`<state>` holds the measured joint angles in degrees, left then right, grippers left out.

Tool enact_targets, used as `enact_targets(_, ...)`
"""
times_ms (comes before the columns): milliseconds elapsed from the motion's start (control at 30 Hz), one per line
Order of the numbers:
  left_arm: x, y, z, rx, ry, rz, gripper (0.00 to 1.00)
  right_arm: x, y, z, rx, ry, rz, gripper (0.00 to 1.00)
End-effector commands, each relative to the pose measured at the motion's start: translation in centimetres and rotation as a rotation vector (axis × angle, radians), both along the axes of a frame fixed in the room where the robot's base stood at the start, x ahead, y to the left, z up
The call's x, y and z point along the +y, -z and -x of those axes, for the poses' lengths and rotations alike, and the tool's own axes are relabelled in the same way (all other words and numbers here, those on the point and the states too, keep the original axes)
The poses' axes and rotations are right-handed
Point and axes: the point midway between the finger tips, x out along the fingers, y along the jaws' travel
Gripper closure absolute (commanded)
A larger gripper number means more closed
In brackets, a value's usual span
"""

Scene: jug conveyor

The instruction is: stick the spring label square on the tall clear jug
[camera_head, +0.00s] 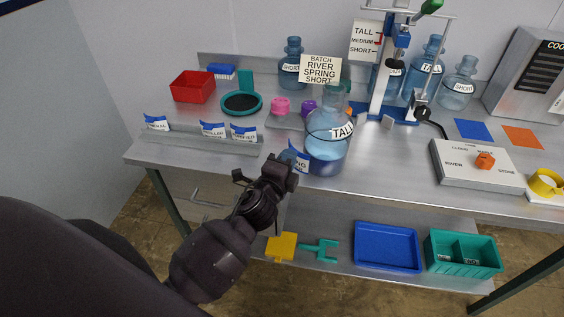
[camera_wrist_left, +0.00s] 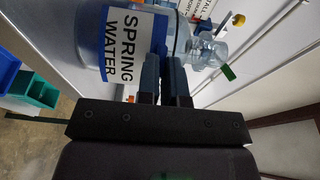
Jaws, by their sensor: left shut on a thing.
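The tall clear jug (camera_head: 326,152) is a bluish see-through jug with a white TALL tag, upright near the bench's front edge. My left gripper (camera_head: 289,172) is at the jug's lower left front. It is shut on the edge of the spring label (camera_head: 299,159), a white sheet with blue bands, partly hidden by the gripper. In the left wrist view the spring label (camera_wrist_left: 122,45) reads SPRING WATER and lies in front of the jug (camera_wrist_left: 203,53), beside the fingers (camera_wrist_left: 164,62). I cannot tell whether it touches the jug. My right gripper is out of view.
A label rack (camera_head: 205,138) with several labels stands at the left. A sign (camera_head: 320,69) reading BATCH RIVER SPRING SHORT stands behind the jug. A blue stand (camera_head: 395,105) and several other jugs are at the back. A switch box (camera_head: 470,176) is to the right.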

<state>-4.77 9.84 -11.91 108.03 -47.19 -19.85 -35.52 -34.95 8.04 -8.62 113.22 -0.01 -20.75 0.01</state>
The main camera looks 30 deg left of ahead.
Motion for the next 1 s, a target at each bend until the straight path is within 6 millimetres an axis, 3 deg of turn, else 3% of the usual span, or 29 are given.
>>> enact_targets(500,-1.3,0.0,-2.9,-0.001,0.001,0.000,1.00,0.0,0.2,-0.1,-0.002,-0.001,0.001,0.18)
enact_targets(1000,-1.6,0.0,-3.5,0.000,0.001,-0.001,1.00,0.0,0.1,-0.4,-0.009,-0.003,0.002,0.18)
